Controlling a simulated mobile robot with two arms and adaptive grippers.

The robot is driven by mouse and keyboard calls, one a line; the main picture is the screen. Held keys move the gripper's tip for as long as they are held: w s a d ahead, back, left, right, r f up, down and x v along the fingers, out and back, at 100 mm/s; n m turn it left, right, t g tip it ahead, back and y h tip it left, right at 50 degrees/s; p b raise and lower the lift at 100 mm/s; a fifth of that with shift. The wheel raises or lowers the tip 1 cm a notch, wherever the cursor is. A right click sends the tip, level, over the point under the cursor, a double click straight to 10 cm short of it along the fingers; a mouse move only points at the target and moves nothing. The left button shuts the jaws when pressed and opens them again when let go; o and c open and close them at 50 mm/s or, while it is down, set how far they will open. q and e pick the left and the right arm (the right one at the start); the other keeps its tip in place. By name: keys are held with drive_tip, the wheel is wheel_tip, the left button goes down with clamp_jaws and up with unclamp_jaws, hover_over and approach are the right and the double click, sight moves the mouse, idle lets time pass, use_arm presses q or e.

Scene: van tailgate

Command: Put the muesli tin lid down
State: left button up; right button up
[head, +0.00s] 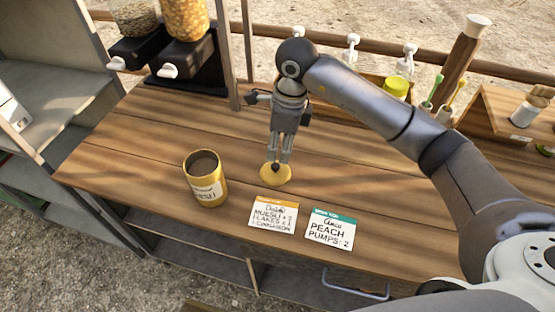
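The muesli tin (205,184) stands upright and open on the wooden counter, a gold tin with a white label and a dark inside. Its lid (265,179), a round yellow disc with a small dark knob, lies level to the right of the tin, at or just above the counter; I cannot tell whether it touches. My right gripper (277,164) points straight down over the lid, its fingers close together around the knob. My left gripper is not in view.
Two order cards, one orange-topped (273,216) and one teal-topped (331,230), lie in front of the lid. Dispensers (183,55) stand at the back left. Pump bottles, a yellow-lidded tub (396,87) and cups with brushes stand at the back right. Counter left of the tin is clear.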

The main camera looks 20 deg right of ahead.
drive_tip(key=r, duration=0.5)
drive_tip(key=shift+s+d+b, duration=0.15)
drive_tip(key=shift+d+b, duration=0.1)
drive_tip(key=shift+b, duration=0.05)
drive_tip(key=shift+r, duration=0.1)
